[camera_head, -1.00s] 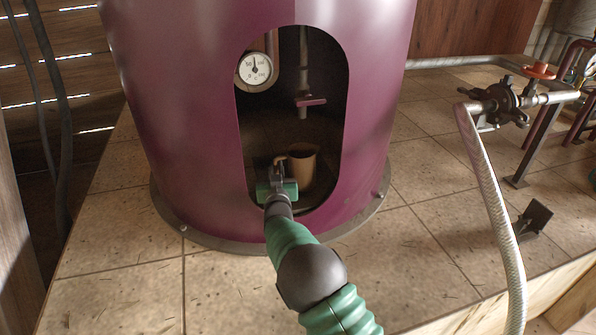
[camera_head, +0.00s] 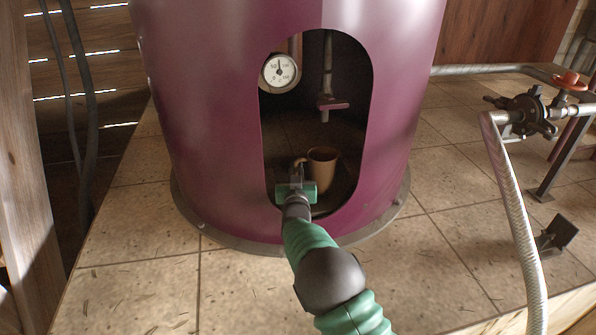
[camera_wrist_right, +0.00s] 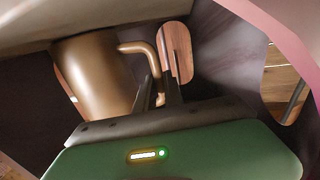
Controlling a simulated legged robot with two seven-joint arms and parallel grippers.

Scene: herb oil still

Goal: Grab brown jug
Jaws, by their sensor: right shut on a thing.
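The brown jug (camera_head: 321,168) stands inside the opening of the purple still (camera_head: 210,120), below a small tap (camera_head: 332,105). Its handle is on the left side. My right gripper (camera_head: 297,172) reaches in through the opening and is shut on the jug's handle. In the right wrist view the jug (camera_wrist_right: 98,75) fills the upper left, tilted in the picture, and the fingers (camera_wrist_right: 162,92) close around the lower part of its handle. The jug's base is hard to make out in the dark. My left gripper does not show.
The opening's edges surround my right wrist closely. A round gauge (camera_head: 280,73) hangs at the upper left inside it. On the right stand a valve (camera_head: 530,113) and a pale braided hose (camera_head: 515,215). The tiled surface (camera_head: 140,290) in front is mostly clear.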

